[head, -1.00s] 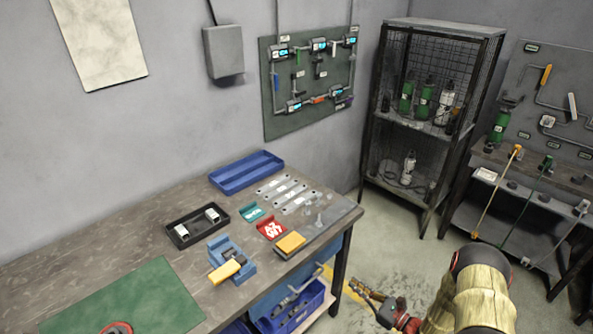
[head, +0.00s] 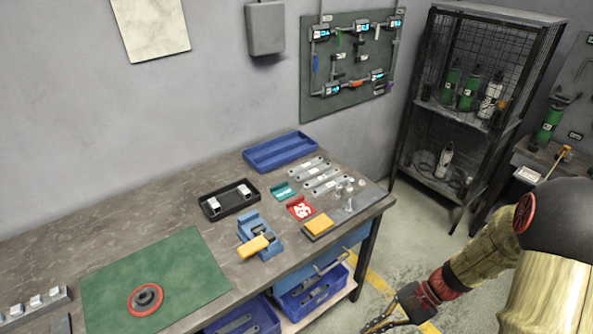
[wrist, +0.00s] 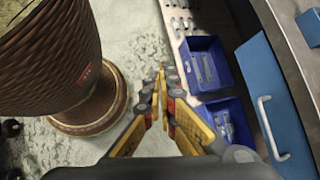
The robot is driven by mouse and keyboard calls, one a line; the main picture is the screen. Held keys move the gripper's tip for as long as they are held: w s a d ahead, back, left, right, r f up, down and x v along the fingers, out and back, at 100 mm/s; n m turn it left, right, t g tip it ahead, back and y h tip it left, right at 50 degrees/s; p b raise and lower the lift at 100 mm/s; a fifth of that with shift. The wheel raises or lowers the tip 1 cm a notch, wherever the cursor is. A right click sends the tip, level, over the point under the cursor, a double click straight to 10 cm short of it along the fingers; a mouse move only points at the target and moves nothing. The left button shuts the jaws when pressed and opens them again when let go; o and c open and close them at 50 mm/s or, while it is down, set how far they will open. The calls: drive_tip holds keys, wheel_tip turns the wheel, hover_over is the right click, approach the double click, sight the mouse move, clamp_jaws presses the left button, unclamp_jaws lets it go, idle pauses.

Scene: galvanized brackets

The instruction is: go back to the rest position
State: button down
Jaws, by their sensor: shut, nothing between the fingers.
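My gripper (head: 385,322) is low at the bottom edge of the head view, beside the workbench's right front corner and over the floor. In the wrist view its fingers (wrist: 161,78) are closed together with nothing between them. The tips point along the bench front, past the open shelf below it. The gripper is clear of the bench and touches nothing that I can see.
The workbench (head: 90,235) holds a green mat (head: 195,270), blue tray (head: 290,163), black tray (head: 210,203), blue vise (head: 250,225) and metal brackets (head: 322,178). Blue bins (wrist: 205,65) sit beneath. A wire cabinet (head: 425,150) stands behind. A ribbed brown column (wrist: 50,60) is close at left.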

drive_tip(key=s+r+n+t+h, duration=0.2)
drive_tip(key=r+n+h, duration=0.1)
drive_tip(key=r, duration=0.6)
drive_tip(key=s+r+n+t+h, duration=0.2)
drive_tip(key=r+n, duration=0.3)
drive_tip(key=r, duration=0.4)
drive_tip(key=s+a+r+n+t+h, duration=0.1)
drive_tip(key=s+r+n+t+h, duration=0.2)
drive_tip(key=r, duration=0.6)
drive_tip(key=shift+r+n+h, duration=0.4)
